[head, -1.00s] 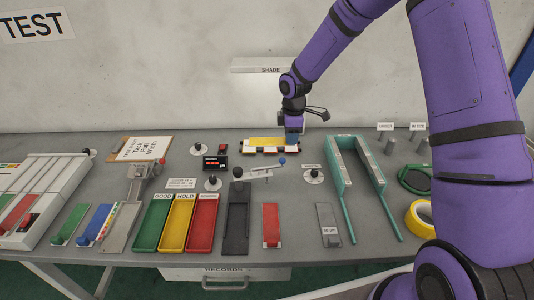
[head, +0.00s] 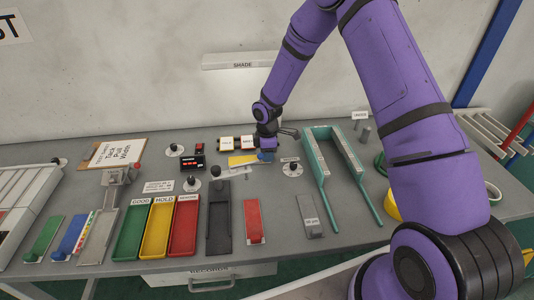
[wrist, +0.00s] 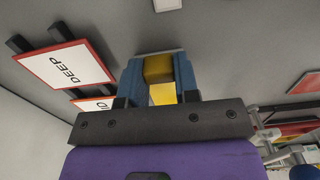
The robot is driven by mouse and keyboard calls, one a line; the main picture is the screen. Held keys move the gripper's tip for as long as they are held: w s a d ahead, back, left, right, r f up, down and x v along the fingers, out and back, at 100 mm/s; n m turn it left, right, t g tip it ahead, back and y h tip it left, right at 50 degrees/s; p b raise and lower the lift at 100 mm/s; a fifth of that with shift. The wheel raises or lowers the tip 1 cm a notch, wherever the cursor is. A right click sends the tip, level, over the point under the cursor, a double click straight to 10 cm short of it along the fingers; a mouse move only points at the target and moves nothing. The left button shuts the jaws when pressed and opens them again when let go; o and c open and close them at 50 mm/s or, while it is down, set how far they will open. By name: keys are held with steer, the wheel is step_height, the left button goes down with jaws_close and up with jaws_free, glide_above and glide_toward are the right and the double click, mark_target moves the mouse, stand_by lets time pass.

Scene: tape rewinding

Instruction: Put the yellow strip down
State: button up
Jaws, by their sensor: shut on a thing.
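The yellow strip (head: 242,160) is in my gripper (head: 266,156), in front of a rack with white label cards (head: 236,142) at the back of the bench. The strip extends left from the blue fingers, near a pale lever (head: 233,173). In the wrist view, my gripper (wrist: 158,72) is shut on the strip's yellow end (wrist: 158,68), between two blue fingers. I cannot tell whether the strip touches the bench. Two cards show in the wrist view, one reading DEEP (wrist: 66,64).
A green tray marked GOOD (head: 133,232), a yellow HOLD tray (head: 157,230) and a red tray (head: 183,229) stand at the front. A black fixture (head: 219,222) and a red block (head: 254,221) are beside them. A green forked frame (head: 320,165) stands right of my gripper.

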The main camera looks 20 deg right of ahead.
steer(key=shift+f, duration=0.1)
steer(key=o, duration=0.9)
steer(key=s+d+r+m+t, duration=0.1)
steer(key=s+r+m, duration=0.15)
steer(key=r, duration=0.95)
steer(key=s+d+r+m, duration=0.1)
steer(key=s+d+r, duration=0.15)
steer(key=r, duration=1.05)
steer(key=s+d+r+m+t+h, duration=0.15)
steer(key=s+r+m, duration=0.35)
steer(key=s+r, duration=0.6)
steer(key=shift+s+d+r+m+t+y, duration=0.4)
steer(key=shift+s+r+m, duration=0.8)
steer(key=shift+s, duration=2.3)
steer(key=shift+s+d+r+m+t+y, duration=0.1)
steer(key=shift+s+d+r+m+t, duration=0.7)
steer(key=shift+s, duration=2.75)
steer(key=shift+s+a+r+m+t+y, duration=0.2)
steer(key=shift+s+r+m, duration=1.35)
steer(key=shift+s, duration=1.95)
